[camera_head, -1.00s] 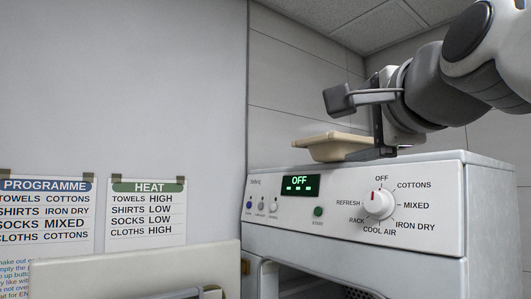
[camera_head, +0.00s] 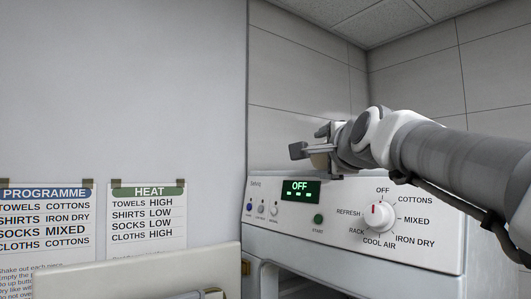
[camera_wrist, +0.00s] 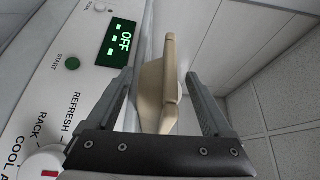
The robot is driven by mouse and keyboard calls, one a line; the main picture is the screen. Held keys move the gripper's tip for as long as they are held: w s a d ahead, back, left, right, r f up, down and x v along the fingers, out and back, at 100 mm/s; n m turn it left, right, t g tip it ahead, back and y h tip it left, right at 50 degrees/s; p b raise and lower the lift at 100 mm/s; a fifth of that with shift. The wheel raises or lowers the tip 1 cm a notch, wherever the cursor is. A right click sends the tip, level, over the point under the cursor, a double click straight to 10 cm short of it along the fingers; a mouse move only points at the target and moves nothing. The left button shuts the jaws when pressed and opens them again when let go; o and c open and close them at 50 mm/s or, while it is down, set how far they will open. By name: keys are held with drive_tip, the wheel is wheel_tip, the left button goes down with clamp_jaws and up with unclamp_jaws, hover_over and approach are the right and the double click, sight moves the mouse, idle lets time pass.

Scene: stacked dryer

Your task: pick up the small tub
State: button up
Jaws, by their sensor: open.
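The small tub (camera_wrist: 160,88) is cream-tan with a flared rim, and sits on top of the dryer. In the wrist view it lies between the two fingers of my gripper (camera_wrist: 159,76), which are apart with a gap on each side of it. In the head view my gripper (camera_head: 308,146) is over the dryer's top near its front edge. Only a small part of the tub (camera_head: 319,161) shows there; the gripper and arm hide the rest.
The white dryer (camera_head: 340,240) has a front panel with a display reading OFF (camera_head: 300,190), buttons and a programme dial (camera_head: 379,215) close below the arm. A tiled wall (camera_head: 300,120) stands behind. Paper charts (camera_head: 148,215) hang on the left wall.

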drive_tip(key=shift+w, duration=0.7)
drive_tip(key=shift+r, duration=0.1)
clamp_jaws()
